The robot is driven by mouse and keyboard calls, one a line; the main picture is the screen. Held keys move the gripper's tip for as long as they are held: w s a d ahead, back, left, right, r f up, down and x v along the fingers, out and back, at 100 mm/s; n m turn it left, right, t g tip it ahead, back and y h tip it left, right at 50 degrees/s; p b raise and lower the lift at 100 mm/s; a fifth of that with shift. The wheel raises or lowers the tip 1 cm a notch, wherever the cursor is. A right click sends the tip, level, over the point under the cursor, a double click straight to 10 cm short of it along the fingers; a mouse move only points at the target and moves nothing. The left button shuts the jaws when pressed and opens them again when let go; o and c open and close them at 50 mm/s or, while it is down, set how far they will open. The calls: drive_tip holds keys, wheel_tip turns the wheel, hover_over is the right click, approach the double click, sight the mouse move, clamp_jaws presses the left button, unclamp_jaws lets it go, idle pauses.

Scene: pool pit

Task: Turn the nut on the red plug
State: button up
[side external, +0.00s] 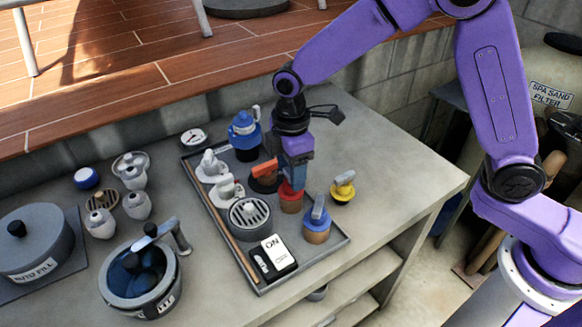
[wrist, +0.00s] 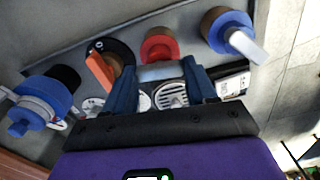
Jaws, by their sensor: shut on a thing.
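The red plug (side external: 291,197) stands upright on the grey tray, with a red top over a brown body. In the wrist view the red plug (wrist: 160,46) sits just beyond my fingertips. My gripper (side external: 293,180) points down right over it, and its fingers hide the plug's upper part in the side view. In the wrist view my gripper (wrist: 161,80) has its two blue fingers on either side of a pale grey piece (wrist: 160,72), which looks like the nut on the red plug. The fingers are shut on it; the exact contact is partly hidden.
An orange-handled valve (side external: 264,170) stands close left of my gripper. A blue-topped plug (side external: 317,219) is at its lower right, and a yellow plug (side external: 342,188) is right of the tray (side external: 335,243). A round grate (side external: 249,216) and ON switch box (side external: 273,259) are in front.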

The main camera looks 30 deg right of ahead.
drive_tip(key=m, duration=0.3)
drive_tip(key=shift+m, duration=0.4)
drive_tip(key=m, duration=1.2)
drive_tip(key=shift+m, duration=0.3)
drive_tip(key=m, duration=0.3)
drive_tip(key=shift+m, duration=0.3)
drive_tip(key=m, duration=0.4)
drive_tip(key=shift+m, duration=0.3)
drive_tip(key=m, duration=0.8)
drive_tip(key=shift+m, duration=0.3)
